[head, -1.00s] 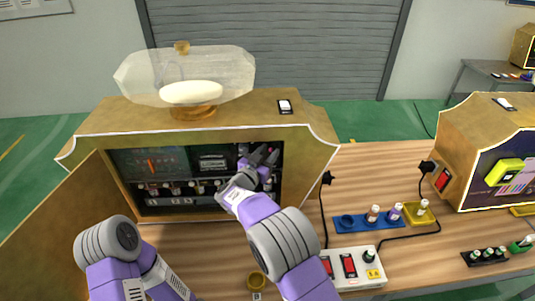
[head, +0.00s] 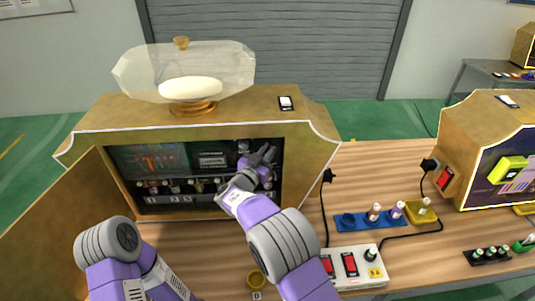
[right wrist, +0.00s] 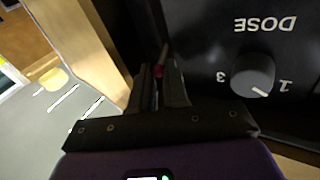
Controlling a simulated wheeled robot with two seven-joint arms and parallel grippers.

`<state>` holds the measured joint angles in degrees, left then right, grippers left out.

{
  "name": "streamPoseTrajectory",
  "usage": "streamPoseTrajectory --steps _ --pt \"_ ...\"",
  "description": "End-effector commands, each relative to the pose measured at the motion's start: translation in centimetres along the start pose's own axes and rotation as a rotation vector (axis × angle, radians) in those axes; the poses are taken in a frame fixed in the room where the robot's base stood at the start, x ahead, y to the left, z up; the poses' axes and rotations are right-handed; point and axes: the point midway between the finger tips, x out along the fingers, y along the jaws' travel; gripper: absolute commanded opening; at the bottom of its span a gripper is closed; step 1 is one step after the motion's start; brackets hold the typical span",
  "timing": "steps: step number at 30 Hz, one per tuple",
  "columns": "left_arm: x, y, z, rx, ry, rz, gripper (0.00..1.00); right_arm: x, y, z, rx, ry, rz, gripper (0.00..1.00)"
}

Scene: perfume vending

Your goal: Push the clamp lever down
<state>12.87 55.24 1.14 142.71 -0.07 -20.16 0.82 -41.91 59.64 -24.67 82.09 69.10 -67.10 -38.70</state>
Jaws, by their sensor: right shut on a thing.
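My right gripper (head: 263,160) reaches inside the open front of the large wooden cabinet (head: 235,131), at the right end of its dark interior. In the right wrist view its two dark fingers (right wrist: 160,88) are shut on a thin lever with a red part (right wrist: 160,70), which I take for the clamp lever. Much of the lever is hidden between the fingers and in shadow. Beside it is a black panel with a dose knob (right wrist: 252,74) marked 1 and 3. My left arm is at the lower left in the head view, but its gripper does not show.
The cabinet's open door (head: 65,215) stands at the left. A glass dish (head: 185,75) sits on top. To the right are a blue rack (head: 350,220) with bottles, a white switch box (head: 372,269) with cables, and a second cabinet (head: 462,130).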

Motion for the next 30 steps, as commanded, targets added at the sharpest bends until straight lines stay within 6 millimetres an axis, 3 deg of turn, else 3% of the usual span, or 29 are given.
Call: streamPoseTrajectory --steps 18,30 --pt "10.4 -3.9 -0.5 0.0 0.0 0.0 0.0 -0.7 1.0 3.8 0.205 0.327 -0.014 0.0" --pt "13.7 -5.2 -0.6 0.0 0.0 0.0 0.0 -0.7 1.1 4.6 0.282 0.45 -0.02 0.0"
